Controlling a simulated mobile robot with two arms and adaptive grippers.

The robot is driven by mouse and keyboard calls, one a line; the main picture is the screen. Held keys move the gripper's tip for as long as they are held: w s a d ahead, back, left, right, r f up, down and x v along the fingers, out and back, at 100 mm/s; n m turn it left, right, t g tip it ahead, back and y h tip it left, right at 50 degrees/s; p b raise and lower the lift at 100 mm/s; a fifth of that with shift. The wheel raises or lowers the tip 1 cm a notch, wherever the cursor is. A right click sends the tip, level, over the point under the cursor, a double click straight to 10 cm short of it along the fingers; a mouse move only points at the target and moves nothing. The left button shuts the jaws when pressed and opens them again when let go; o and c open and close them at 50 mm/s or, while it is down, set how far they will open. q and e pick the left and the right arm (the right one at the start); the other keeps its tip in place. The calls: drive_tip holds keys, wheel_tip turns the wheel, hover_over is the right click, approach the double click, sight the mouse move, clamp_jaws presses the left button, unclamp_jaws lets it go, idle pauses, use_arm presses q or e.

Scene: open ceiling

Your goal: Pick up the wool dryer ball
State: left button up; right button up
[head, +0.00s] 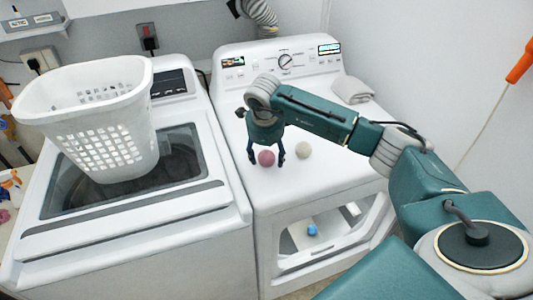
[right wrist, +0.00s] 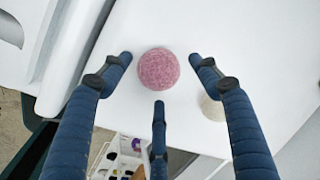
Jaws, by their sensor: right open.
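A pink, woolly-looking ball (head: 266,158) sits on the white top of the right-hand machine in the head view. A cream ball (head: 303,150) lies a little to its right. My right gripper (head: 266,162) points down over the pink ball, with fingers on both sides of it. In the right wrist view the pink ball (right wrist: 158,68) shows between the spread blue fingers, with a gap on each side. The cream ball (right wrist: 211,108) is partly hidden behind one finger there. The right gripper is open and empty. My left gripper is not in view.
A white laundry basket (head: 105,120) stands on the left machine's lid (head: 195,165). A folded grey cloth (head: 353,89) lies at the back right of the right-hand machine (head: 235,120). A small blue object (head: 312,230) shows through its front opening. The top around the balls is clear.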

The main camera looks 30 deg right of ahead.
drive_tip(key=shift+x, duration=0.85)
drive_tip(key=c, duration=1.1)
drive_tip(key=shift+r, duration=0.15)
